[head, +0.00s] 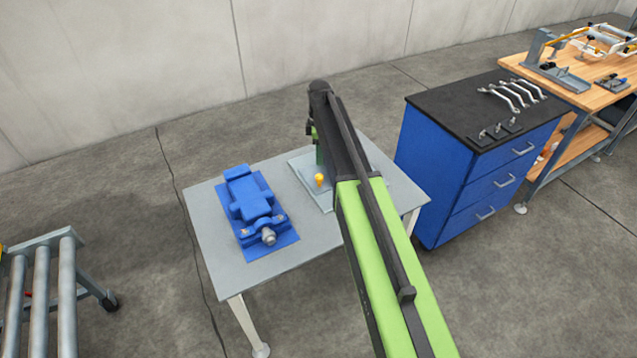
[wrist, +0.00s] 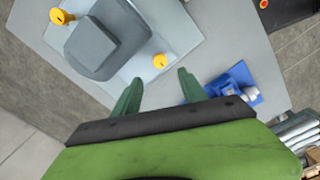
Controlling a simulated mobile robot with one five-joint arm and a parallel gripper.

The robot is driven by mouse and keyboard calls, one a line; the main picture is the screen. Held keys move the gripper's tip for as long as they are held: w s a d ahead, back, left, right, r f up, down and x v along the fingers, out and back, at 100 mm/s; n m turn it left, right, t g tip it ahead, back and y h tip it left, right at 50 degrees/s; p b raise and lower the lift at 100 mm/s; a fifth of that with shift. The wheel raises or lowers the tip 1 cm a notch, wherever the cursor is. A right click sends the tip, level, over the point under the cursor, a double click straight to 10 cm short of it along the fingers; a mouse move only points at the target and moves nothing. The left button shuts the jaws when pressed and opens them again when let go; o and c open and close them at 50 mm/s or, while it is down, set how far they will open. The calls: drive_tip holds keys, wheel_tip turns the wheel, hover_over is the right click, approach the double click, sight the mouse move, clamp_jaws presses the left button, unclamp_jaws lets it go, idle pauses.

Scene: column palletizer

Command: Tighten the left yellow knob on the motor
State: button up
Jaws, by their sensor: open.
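The motor (wrist: 97,45) is a grey block on a pale plate (wrist: 135,60), with a yellow knob at either side. In the head view, the left yellow knob (head: 319,180) shows on the plate just left of my arm, which hides most of the motor. In the wrist view, the same knob (wrist: 158,62) lies just beyond my open fingertips, roughly centred between them. The other yellow knob (wrist: 62,16) is at the upper left of the wrist view. My gripper (wrist: 160,78) is open and empty. Its height above the knob is hard to tell.
A blue vise (head: 250,205) with a grey screw end stands on the left of the grey table (head: 215,245). A blue drawer cabinet (head: 437,165) with wrenches on top is to the right, before a wooden workbench (head: 590,95). A roller conveyor (head: 68,300) is at lower left.

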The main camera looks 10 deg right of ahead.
sight(319, 177)
wheel_tip(319, 177, down, 11)
drive_tip(key=b, duration=0.9)
drive_tip(key=shift+r, duration=0.2)
clamp_jaws()
